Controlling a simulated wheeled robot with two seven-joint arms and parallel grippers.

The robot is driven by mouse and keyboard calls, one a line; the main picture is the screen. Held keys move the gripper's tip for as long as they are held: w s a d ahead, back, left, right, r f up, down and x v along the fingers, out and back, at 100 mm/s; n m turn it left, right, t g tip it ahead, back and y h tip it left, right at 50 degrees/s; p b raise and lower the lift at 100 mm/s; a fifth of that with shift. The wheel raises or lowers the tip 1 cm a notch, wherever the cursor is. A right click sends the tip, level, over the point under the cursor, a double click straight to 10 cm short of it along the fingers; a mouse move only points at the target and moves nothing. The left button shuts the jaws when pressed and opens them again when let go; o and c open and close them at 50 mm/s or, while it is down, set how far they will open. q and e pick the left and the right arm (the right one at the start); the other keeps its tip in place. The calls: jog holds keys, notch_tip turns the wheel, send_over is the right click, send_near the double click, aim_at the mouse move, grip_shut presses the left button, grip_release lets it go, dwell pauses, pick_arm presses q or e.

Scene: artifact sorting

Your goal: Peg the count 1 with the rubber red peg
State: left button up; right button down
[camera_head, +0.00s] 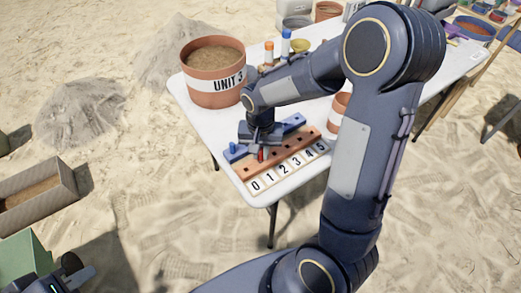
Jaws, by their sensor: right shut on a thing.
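The counting board (253,188) lies near the table's front corner, with a brown strip (296,144) of holes behind number tiles 0 to 5. My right gripper (261,148) points down over the strip, shut on the red peg (261,155). Only a small red part of the peg shows, around the strip's left part near tiles 0 and 1. I cannot tell whether its tip is in a hole. My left gripper (78,272) is at the bottom left corner, away from the table and partly cut off; its opening is unclear.
A blue bar (293,123) lies behind the strip, partly hidden by my gripper. A sand-filled pot marked UNIT 3 (214,85) stands at the table's left. Orange-capped (269,53) and blue-capped (286,43) tubes stand behind.

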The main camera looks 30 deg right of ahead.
aim_at(261, 151)
jog(key=shift+f+b, duration=0.5)
jog(key=shift+f, duration=0.2)
jog(key=c, duration=1.3)
grip_release()
notch_tip(261, 151, up, 7)
jog(key=shift+r+p, duration=0.2)
jog(key=shift+p, duration=0.25)
jog(key=shift+r, duration=0.2)
jog(key=shift+s+r, duration=0.1)
jog(key=shift+r, duration=0.1)
jog(key=s+a+r+n+t+y+p, duration=0.1)
jog(key=s+r+t, duration=0.1)
jog(key=s, duration=0.3)
jog(key=s+a+r+n+t+y+p, duration=0.1)
jog(key=s+r+n, duration=0.1)
jog(key=s+r, duration=0.2)
jog(key=s+a+r+n+t+y+p, duration=0.1)
jog(key=s+a+r+n+t+p, duration=0.1)
jog(key=s+r, duration=0.2)
jog(key=shift+s+r+t+y, duration=0.1)
jog(key=shift+s+t+y, duration=0.25)
jog(key=shift+s, duration=1.4)
